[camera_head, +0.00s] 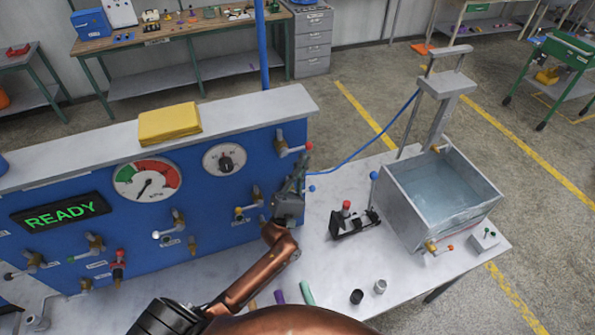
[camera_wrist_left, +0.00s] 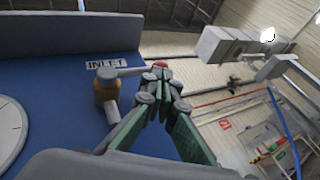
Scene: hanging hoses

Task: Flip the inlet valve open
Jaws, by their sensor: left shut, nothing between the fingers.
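The inlet valve (camera_head: 282,147) is at the upper right of the blue panel, a brass body with a grey lever ending in a red knob (camera_head: 309,145). The lever points right, roughly level. In the left wrist view the valve (camera_wrist_left: 104,86) sits beside the INLET label (camera_wrist_left: 103,64), and the red knob (camera_wrist_left: 160,63) shows just beyond the fingertips. My left gripper (camera_head: 302,160) is shut and empty, just below the knob; its fingers (camera_wrist_left: 161,74) partly cover the lever's end. I cannot tell whether they touch it. My right gripper is out of view.
The panel (camera_head: 75,225) carries several other valves, gauges and a READY display (camera_head: 60,214). A water tank (camera_head: 400,205) and a small black fixture (camera_head: 354,224) stand right on the table. Loose tubes and fittings (camera_head: 356,296) lie near the table's front.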

